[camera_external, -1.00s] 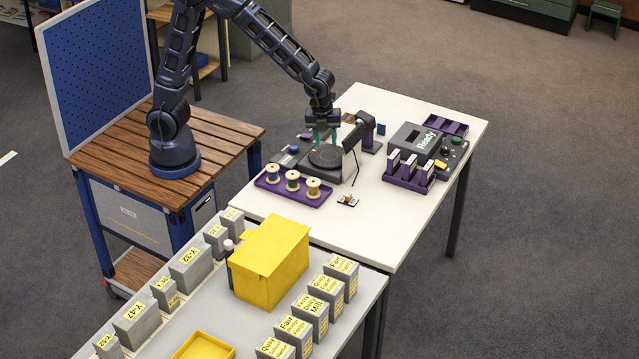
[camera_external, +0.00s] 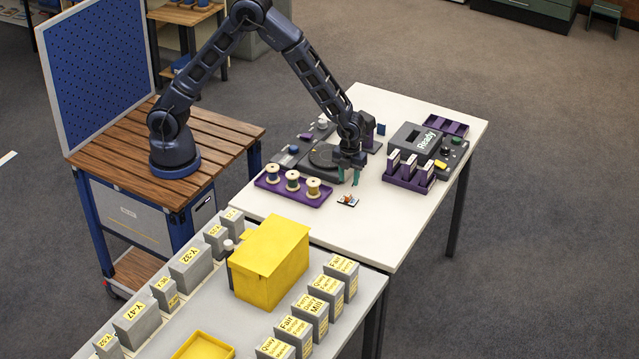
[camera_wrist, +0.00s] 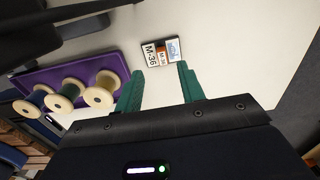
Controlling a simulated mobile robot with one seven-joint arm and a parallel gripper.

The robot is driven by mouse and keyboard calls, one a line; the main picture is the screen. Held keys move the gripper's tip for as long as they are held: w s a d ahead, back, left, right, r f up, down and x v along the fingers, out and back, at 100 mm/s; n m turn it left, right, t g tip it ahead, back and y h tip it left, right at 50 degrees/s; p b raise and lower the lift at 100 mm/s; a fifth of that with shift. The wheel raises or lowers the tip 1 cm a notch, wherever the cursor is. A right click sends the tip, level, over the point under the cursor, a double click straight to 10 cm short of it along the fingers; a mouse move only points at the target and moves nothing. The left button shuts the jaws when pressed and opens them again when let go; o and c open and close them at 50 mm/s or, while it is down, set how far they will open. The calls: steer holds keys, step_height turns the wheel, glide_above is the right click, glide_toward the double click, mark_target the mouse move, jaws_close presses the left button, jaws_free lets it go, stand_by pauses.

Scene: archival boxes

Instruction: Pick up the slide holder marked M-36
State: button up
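The slide holder marked M-36 (camera_wrist: 149,54) lies flat on the white table, its label readable in the wrist view. It has a white label, an orange part and a small blue picture.
A purple tray (camera_wrist: 58,70) with three thread spools stands left of the slide holder. A dark round-topped device (camera_external: 322,158) is behind it. A purple rack (camera_external: 409,178) with white-topped holders stands to the right. The white table (camera_external: 381,235) is clear around the slide holder.

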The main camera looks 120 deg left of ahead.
mark_target(348, 195)
steer(key=shift+w+d+f, duration=0.1)
steer(key=shift+d+f, duration=0.05)
steer(key=shift+f, duration=1.6)
steer(key=shift+w+d+f, duration=0.1)
steer(key=shift+d+f, duration=0.05)
steer(key=shift+f, duration=1.6)
steer(key=shift+c, duration=0.2)
jaws_close()
